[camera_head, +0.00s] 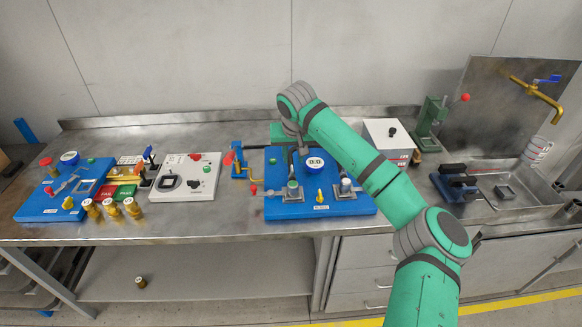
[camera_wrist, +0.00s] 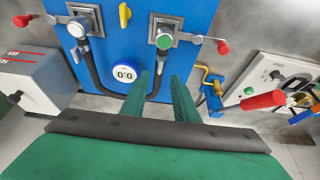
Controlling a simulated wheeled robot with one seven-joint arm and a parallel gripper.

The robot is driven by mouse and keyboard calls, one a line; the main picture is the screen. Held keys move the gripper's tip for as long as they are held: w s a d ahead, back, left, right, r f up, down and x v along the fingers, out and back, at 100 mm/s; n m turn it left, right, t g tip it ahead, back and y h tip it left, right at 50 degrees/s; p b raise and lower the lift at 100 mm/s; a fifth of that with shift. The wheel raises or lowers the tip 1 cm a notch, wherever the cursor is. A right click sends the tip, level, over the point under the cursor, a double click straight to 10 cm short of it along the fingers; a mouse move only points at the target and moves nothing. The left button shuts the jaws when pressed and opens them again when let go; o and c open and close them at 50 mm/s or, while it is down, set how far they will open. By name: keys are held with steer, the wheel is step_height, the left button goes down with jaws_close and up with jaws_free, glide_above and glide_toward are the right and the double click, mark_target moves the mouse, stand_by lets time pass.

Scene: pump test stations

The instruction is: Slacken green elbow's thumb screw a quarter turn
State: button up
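The green elbow (camera_head: 293,187) is a grey fitting with a green round mark, at the front left of a blue board. In the wrist view the green elbow (camera_wrist: 164,40) sits ahead of my fingers with a black hose attached. A grey bar with a red knob (camera_wrist: 222,47) extends beside it; which part is the thumb screw is too small to tell. My gripper (camera_wrist: 160,78) is open and empty, its two green fingers apart over the board, short of the elbow. In the head view my gripper is over the board's back edge, its fingertips unclear.
A second elbow (camera_head: 346,186) with a blue-white mark stands right of the green one, a yellow knob (camera_head: 320,196) between them. A round gauge (camera_head: 315,163) reads 0.0 behind.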

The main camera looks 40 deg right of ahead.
mark_target(292, 169)
steer(key=x, duration=0.6)
steer(key=shift+d+f, duration=0.15)
steer(key=shift+f, duration=0.2)
steer(key=shift+w+f, duration=0.3)
steer(key=shift+f, duration=0.15)
jaws_close()
